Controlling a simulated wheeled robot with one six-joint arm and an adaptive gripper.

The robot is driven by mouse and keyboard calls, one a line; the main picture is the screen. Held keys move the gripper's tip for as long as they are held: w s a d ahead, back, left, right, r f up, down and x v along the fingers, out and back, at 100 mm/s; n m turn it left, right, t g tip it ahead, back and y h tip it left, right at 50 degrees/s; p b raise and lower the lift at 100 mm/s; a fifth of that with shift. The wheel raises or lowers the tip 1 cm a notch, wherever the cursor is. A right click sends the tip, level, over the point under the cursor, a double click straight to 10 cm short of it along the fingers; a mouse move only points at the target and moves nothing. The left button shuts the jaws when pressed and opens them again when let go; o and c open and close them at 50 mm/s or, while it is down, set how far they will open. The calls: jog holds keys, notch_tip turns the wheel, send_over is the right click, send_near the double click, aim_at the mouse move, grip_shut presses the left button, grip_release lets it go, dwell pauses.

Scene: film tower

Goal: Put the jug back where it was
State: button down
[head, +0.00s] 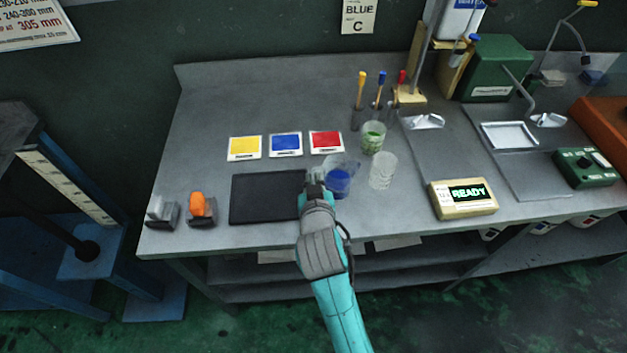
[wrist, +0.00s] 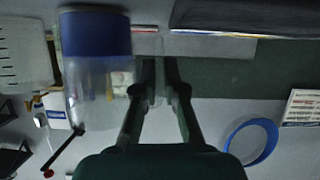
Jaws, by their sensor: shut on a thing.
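The jug (head: 339,183) is clear with blue liquid in it. In the head view it is at the front middle of the grey bench, just right of my gripper (head: 316,178). In the wrist view, which looks upside down, the jug (wrist: 97,75) is left of my gripper (wrist: 163,70), with its blue part at the top of the picture. My fingers are shut on a part at the jug's side, which looks like its handle. I cannot tell whether the jug's base touches the bench.
A clear glass (head: 383,171) stands close right of the jug, and a glass with green contents (head: 373,137) is behind. A dark mat (head: 266,197) lies to the left. Yellow, blue and red cards (head: 326,142) lie behind. A READY display box (head: 463,198) is at right.

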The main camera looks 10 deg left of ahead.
jog(key=c, duration=1.3)
grip_release()
jog(key=shift+f, duration=0.1)
jog(key=shift+o, duration=0.2)
jog(key=v, duration=1.2)
